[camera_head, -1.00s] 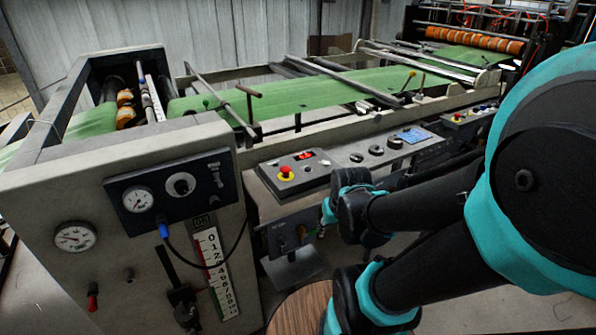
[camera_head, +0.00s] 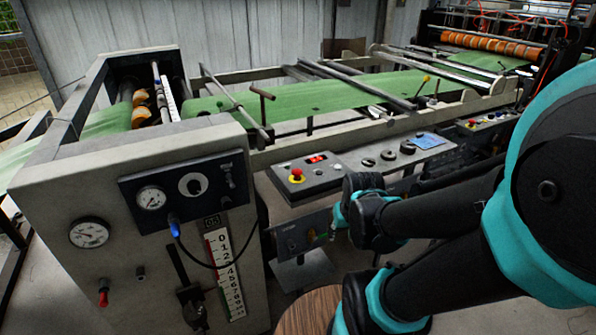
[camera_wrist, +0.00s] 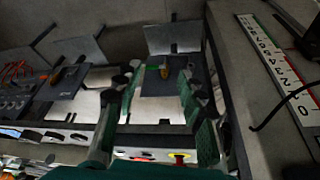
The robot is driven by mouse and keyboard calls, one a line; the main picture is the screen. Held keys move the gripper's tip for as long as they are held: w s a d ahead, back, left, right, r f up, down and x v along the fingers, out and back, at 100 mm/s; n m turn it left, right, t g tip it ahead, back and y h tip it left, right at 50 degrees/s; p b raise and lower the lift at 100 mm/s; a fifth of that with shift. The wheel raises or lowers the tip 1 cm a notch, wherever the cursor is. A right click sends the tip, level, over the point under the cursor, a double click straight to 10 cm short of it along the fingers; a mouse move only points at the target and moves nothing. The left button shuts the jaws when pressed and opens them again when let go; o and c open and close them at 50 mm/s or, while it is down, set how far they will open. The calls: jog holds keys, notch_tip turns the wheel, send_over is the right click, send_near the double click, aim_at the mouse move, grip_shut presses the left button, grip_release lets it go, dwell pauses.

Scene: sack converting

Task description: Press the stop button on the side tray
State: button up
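The stop button (camera_head: 297,174) is a red mushroom cap on a yellow ring. It stands near the left end of the dark side tray (camera_head: 315,187), which also carries a small red display. In the wrist view the button (camera_wrist: 180,157) shows red and yellow low in the picture, beyond the base of the fingers and partly covered. My gripper (camera_wrist: 158,78) has its two teal-and-black fingers spread with an empty gap between them. The button lies outside that gap in the picture. In the head view my arm's joints hide most of the hand, and its contact with the tray cannot be told.
A grey control plate (camera_head: 395,153) with dark knobs adjoins the tray on the right. A machine cabinet (camera_head: 105,205) with gauges and a number scale (camera_head: 226,275) stands at the left. Green web (camera_head: 300,97) runs behind. A round wooden top (camera_head: 308,312) is low in front.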

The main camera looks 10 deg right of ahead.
jog(key=shift+o, duration=1.7)
jog(key=w+a+r+m+g, duration=0.1)
jog(key=w+a+r, duration=0.3)
jog(key=w+r, duration=0.8)
jog(key=w+g, duration=0.1)
jog(key=w, duration=0.2)
jog(key=shift+r+m, duration=0.25)
jog(key=shift+m, duration=0.05)
jog(key=m+g, duration=0.2)
send_near(297, 170)
notch_tip(297, 170, down, 8)
jog(key=shift+f, duration=0.1)
jog(key=shift+c, duration=0.6)
grip_shut()
